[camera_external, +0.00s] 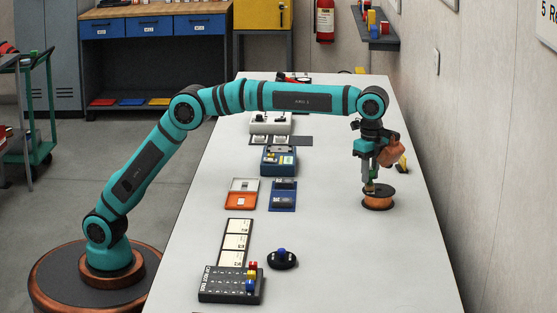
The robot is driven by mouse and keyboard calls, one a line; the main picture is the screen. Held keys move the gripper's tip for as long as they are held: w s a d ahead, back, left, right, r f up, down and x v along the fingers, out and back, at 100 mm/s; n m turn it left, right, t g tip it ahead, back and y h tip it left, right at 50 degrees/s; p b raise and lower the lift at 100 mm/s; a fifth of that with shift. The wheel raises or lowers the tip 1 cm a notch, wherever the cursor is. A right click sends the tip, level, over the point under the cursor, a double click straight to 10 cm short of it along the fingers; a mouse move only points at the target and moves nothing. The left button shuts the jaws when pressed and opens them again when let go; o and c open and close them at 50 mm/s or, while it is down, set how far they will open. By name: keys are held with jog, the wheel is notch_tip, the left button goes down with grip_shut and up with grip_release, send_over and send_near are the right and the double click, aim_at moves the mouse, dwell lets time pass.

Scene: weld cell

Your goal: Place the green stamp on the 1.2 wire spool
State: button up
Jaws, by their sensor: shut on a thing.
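A copper-coloured wire spool (378,203) stands on the right side of the long bench; its size label cannot be read. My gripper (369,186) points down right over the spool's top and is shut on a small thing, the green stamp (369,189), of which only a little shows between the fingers. The stamp is at or just above the top of the spool; I cannot tell whether they touch.
A dark rack (222,285) with red, yellow and blue stamps stands at the front left of the bench (340,265). Beside it is a black round piece with a blue knob (282,256). White cards, trays and a blue device (278,160) line the left side. The front right is clear.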

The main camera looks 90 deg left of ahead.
jog(key=shift+f, duration=0.1)
jog(key=o, duration=1)
notch_tip(320, 180, up, 11)
jog(key=shift+f, duration=0.1)
jog(key=shift+r, duration=0.7)
